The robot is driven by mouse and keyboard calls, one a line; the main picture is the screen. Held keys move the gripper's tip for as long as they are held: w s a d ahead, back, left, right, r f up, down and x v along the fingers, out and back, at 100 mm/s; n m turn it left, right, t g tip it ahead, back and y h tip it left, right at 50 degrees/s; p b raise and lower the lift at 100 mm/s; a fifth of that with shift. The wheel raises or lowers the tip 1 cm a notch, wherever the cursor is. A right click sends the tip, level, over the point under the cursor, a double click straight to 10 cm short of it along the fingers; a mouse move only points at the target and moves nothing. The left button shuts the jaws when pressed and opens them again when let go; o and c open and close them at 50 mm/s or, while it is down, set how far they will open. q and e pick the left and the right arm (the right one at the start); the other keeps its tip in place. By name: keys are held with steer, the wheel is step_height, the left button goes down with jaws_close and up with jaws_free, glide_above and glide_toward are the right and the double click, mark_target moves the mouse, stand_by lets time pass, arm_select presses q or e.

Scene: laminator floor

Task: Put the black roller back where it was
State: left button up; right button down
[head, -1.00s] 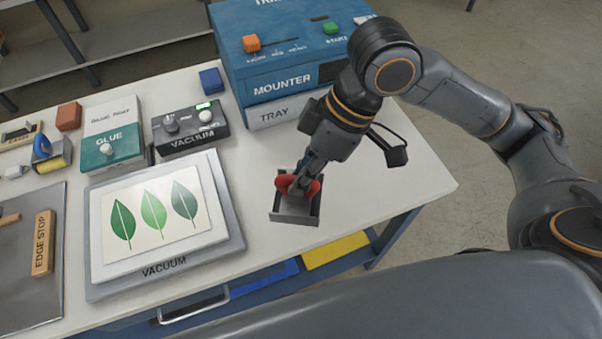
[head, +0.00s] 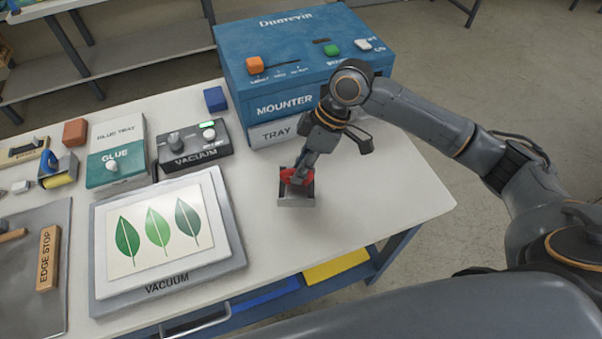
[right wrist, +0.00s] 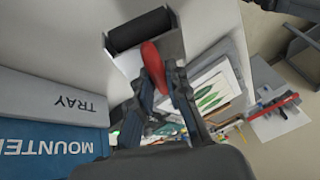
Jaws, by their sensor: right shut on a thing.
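My right gripper (head: 296,170) is shut on the red handle (right wrist: 152,62) of the black roller (right wrist: 140,28). The right wrist view also shows the gripper (right wrist: 158,80), with the black roller beyond the handle. An open grey holder (head: 296,200) surrounds the roller area over the clear part of the table, in front of the tray marked TRAY. The holder also shows in the right wrist view (right wrist: 172,48). I cannot tell whether the roller rests fully in it or whether the holder touches the table. In the head view the fingers and handle hide the black roller. My left gripper is not in view.
The blue mounter (head: 290,78) stands behind my gripper. The vacuum plate (head: 240,258) with a leaf print lies to the left. The vacuum control box (head: 194,160) and glue tray (head: 130,130) stand behind it. The table's right side is clear.

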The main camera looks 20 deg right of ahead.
step_height(320, 180, down, 3)
steer(key=shift+w+p, duration=0.1)
steer(key=shift+p, duration=0.5)
steer(key=shift+f, duration=0.1)
steer(key=shift+f, duration=0.25)
steer(key=shift+s+f, duration=0.25)
steer(key=shift+f, duration=0.15)
steer(key=c, duration=1.7)
jaws_free()
steer(key=shift+f, duration=0.1)
steer(key=o, duration=0.4)
steer(key=shift+w, duration=0.15)
